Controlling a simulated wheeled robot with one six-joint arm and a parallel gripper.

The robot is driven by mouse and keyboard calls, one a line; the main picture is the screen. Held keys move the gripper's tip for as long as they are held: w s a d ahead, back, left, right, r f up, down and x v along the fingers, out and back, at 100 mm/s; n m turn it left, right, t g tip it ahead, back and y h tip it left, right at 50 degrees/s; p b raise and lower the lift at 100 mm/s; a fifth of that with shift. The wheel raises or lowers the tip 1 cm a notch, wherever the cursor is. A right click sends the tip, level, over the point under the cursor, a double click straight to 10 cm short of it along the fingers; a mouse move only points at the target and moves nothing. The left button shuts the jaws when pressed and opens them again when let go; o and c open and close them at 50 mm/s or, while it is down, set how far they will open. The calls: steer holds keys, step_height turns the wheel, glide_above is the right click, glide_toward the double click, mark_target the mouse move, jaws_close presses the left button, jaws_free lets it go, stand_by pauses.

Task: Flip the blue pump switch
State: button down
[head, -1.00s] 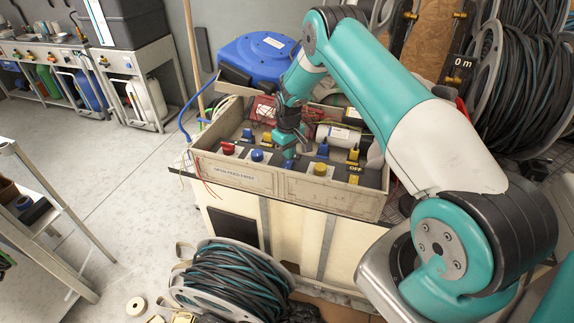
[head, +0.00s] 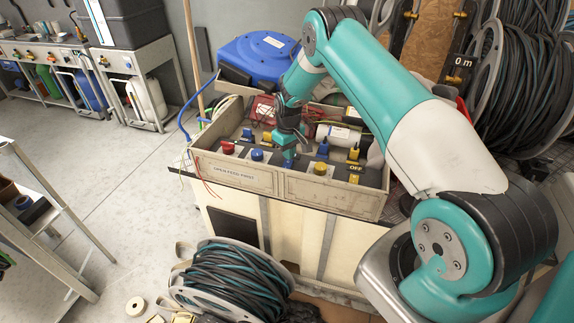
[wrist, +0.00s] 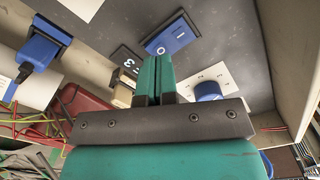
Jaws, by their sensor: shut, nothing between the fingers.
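The blue switch (wrist: 171,37) is a flat blue rocker with pale marks on a dark plate, at the top middle of the wrist view. In the head view my gripper hides most or all of it. My gripper (wrist: 155,60) has its teal fingers closed together with nothing between them. The fingertips overlap the near edge of the blue switch in the wrist view; I cannot tell whether they touch it. In the head view my gripper (head: 289,160) points down at the control box panel, between a blue knob and a yellow knob.
The control box (head: 235,175) has raised walls. A red button (head: 228,148), blue knob (head: 257,155), yellow knob (head: 320,168) and upright blue plug (head: 323,148) stand near my gripper. A blue hose reel (head: 258,60) is behind. A coiled hose (head: 232,280) lies on the floor in front.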

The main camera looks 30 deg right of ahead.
mark_target(288, 161)
steer(key=shift+f+b, duration=0.85)
steer(key=shift+f, duration=0.25)
stand_by(0.3)
steer(key=shift+r+p, duration=2.1)
steer(key=shift+r, duration=1.45)
steer(key=s+a+r+n+y, duration=0.1)
steer(key=s+a+r, duration=0.3)
steer(key=a+r, duration=0.5)
steer(key=s+a+r+n+y, duration=0.1)
steer(key=s+a+r, duration=0.3)
steer(key=a+r, duration=0.5)
steer(key=s+a+r+n, duration=0.1)
steer(key=s+r, duration=0.3)
steer(key=s, duration=0.5)
steer(key=s+a+r+n+y, duration=0.1)
steer(key=s+a+r, duration=0.3)
steer(key=s, duration=0.5)
steer(key=s+a+r+n+y, duration=0.1)
steer(key=s+a+r, duration=0.2)
steer(key=s, duration=0.7)
steer(key=shift+a+r, duration=0.25)
steer(key=shift+r, duration=0.7)
